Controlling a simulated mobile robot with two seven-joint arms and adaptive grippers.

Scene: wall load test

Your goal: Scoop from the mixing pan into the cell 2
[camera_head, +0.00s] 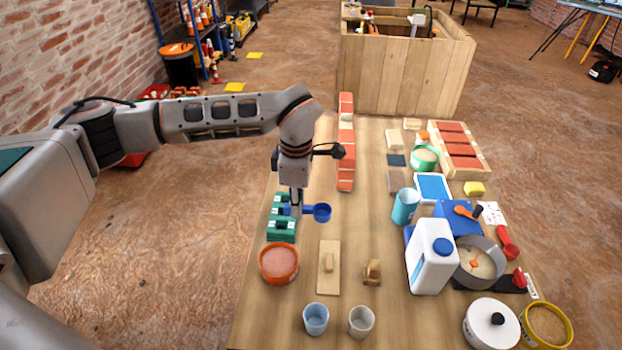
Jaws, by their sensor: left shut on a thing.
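My left gripper (296,207) points down over the left part of the wooden table and is shut on a blue scoop (322,212). The scoop's round cup sticks out to the right of the fingers, above the table. A green mould (281,231) with cells stands just left of and below the gripper, which partly hides it. I cannot tell which cell is cell 2 or whether it holds anything. A grey round pan (480,262) with pale material and an orange tool stands at the right. An orange bowl (279,262) with pinkish material stands nearer, below the mould. My right gripper is not in view.
A row of red bricks (346,145) stands behind the scoop. The table's middle is mostly clear.

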